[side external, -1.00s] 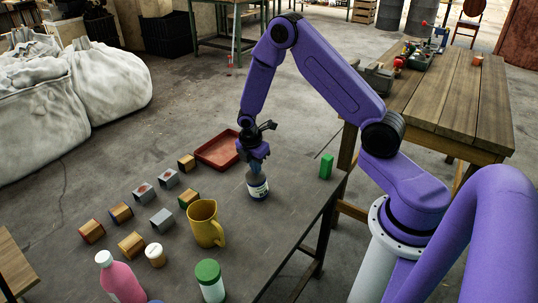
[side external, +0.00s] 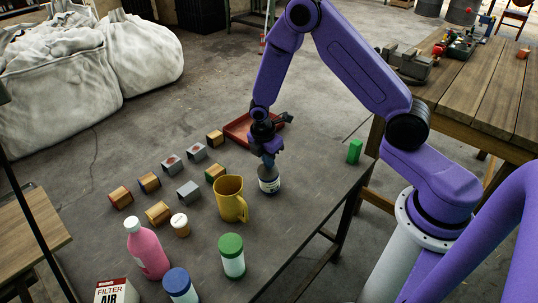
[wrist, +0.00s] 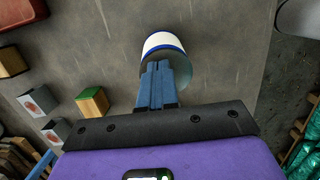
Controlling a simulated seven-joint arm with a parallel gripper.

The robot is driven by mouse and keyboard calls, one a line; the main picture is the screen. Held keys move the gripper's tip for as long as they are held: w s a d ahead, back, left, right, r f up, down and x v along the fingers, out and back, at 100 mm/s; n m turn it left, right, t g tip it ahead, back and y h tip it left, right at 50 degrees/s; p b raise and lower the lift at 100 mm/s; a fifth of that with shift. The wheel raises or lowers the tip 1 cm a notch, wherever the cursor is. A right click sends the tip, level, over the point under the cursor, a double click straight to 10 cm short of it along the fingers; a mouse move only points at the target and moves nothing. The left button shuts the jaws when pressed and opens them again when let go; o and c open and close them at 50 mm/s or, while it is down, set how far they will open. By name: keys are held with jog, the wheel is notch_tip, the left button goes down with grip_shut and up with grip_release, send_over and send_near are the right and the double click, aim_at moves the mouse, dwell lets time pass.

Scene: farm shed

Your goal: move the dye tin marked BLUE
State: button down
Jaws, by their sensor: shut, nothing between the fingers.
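A dark blue-grey tin or jar with a white label (side external: 269,185) stands upright on the grey table in the side view. It also shows in the wrist view with its white, blue-edged label (wrist: 163,42). Its lettering is too small to read, so I cannot confirm that it is marked BLUE. My gripper (side external: 268,162) points down at the top of this tin. In the wrist view my gripper's blue fingers (wrist: 156,68) are shut together with nothing between them. They overlap the tin's near part and hide some of it. I cannot tell whether they touch it.
A yellow mug (side external: 229,203) stands close beside the tin. A red tray (side external: 240,133) lies behind, and a green block (side external: 355,151) is to the right. Several small blocks, a pink bottle (side external: 148,252) and a green-lidded bottle (side external: 232,258) stand left and in front.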

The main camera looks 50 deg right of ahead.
jog(key=shift+d+r, duration=0.1)
jog(key=shift+r, duration=0.15)
notch_tip(320, 180, up, 15)
jog(key=a, duration=0.3)
jog(key=s+a+r+m+y, duration=0.1)
jog(key=s+a+r, duration=0.2)
jog(key=s, duration=0.4)
jog(key=s+a+r+m, duration=0.2)
jog(key=s, duration=0.5)
jog(key=s+d+r+m+y, duration=0.1)
jog(key=s+d+m, duration=0.1)
jog(key=s, duration=1.3)
jog(key=shift+s+d+r, duration=0.15)
jog(key=shift+s, duration=0.1)
dwell(3.6)
